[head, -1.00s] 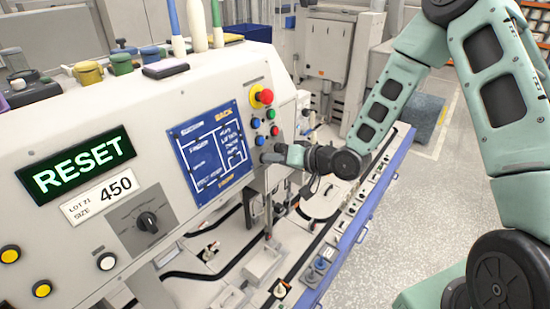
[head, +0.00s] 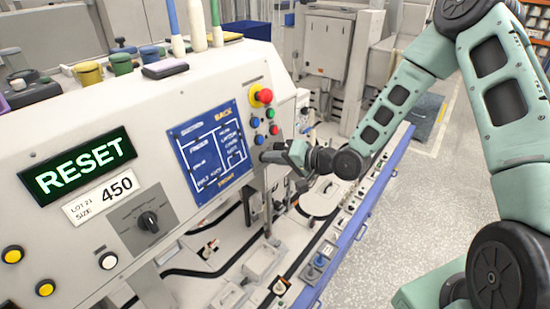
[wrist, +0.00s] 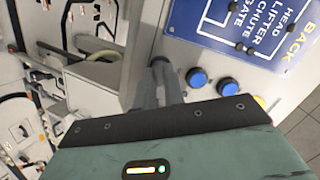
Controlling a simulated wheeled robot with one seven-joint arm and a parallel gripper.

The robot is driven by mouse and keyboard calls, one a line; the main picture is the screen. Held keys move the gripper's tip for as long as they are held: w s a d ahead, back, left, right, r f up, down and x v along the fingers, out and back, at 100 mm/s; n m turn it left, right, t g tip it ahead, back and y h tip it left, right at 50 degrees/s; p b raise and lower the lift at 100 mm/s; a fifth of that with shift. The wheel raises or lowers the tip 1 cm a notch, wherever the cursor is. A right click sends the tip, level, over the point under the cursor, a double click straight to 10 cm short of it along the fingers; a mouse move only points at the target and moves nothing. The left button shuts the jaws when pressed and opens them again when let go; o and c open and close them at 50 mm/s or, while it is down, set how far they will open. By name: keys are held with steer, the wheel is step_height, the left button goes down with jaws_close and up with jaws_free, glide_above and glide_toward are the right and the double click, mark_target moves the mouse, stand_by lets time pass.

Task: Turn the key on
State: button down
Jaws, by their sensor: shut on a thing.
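My gripper (head: 271,155) reaches from the right to the slanted front of the machine, just below the column of buttons. In the wrist view its two grey fingers (wrist: 167,88) are closed together on a small dark piece, which I take to be the key (wrist: 158,62), at the panel. Most of the key is hidden by the fingers, so its angle cannot be read. In the head view the key is hidden behind my gripper.
A red emergency stop (head: 265,96) and blue buttons (wrist: 197,77) sit close to my gripper. A blue display panel (head: 212,152), a lit RESET sign (head: 80,172) and a black selector knob (head: 148,221) are to the left. A blue-edged conveyor (head: 372,190) runs below my arm.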

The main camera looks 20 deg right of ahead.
steer(key=c, duration=1.5)
jaws_free()
steer(key=shift+p+v, duration=3.15)
steer(key=shift+v, duration=5.6)
